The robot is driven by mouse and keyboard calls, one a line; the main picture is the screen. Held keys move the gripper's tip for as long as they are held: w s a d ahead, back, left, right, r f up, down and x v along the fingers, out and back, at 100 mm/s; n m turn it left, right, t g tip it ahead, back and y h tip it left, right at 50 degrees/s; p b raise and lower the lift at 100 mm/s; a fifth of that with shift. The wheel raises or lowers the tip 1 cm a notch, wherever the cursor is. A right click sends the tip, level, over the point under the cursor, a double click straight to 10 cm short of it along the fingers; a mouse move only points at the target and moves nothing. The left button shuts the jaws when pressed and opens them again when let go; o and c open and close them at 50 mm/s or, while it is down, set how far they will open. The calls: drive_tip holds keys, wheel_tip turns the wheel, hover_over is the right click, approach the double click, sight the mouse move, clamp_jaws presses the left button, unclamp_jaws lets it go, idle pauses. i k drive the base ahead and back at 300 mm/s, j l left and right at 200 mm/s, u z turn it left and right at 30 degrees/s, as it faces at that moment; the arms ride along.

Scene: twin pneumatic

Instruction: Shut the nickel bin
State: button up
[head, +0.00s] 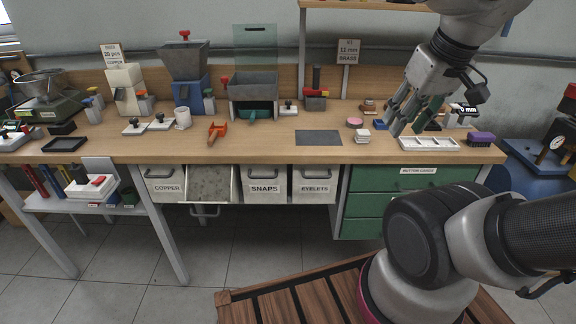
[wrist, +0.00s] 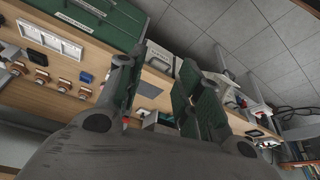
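One bin (head: 234,188) under the bench, between the copper bin (head: 164,184) and the snaps bin (head: 264,185), is tipped out and open. Its speckled grey inside shows and its handle hangs low in front. Its label is hidden, so I cannot read whether it says nickel. The copper, snaps and eyelets (head: 314,184) bins are shut, with labels facing front. My gripper (head: 408,118) is above the right part of the bench, far right of the open bin. Its fingers are apart and empty, also in the wrist view (wrist: 155,100).
The bench top (head: 270,150) holds presses, small tools and a white compartment tray (head: 430,143). A green drawer cabinet (head: 400,185) stands right of the bins. A low shelf (head: 70,205) is at left. The floor (head: 190,260) before the bins is clear; a slatted wooden platform (head: 300,300) lies nearer.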

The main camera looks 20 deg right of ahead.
sight(218, 185)
drive_tip(key=k+l+u, duration=0.1)
drive_tip(key=l, duration=0.3)
drive_tip(key=k+l+u, duration=0.1)
drive_tip(key=k+l, duration=0.2)
drive_tip(key=k+l+u, duration=0.15)
drive_tip(key=l, duration=0.35)
drive_tip(key=k+l+u, duration=0.1)
drive_tip(key=k+l, duration=0.2)
drive_tip(key=i+u, duration=0.25)
drive_tip(key=u, duration=0.2)
drive_tip(key=i+u, duration=0.25)
drive_tip(key=u, duration=0.2)
drive_tip(key=i+l+u, duration=0.2)
drive_tip(key=u, duration=0.2)
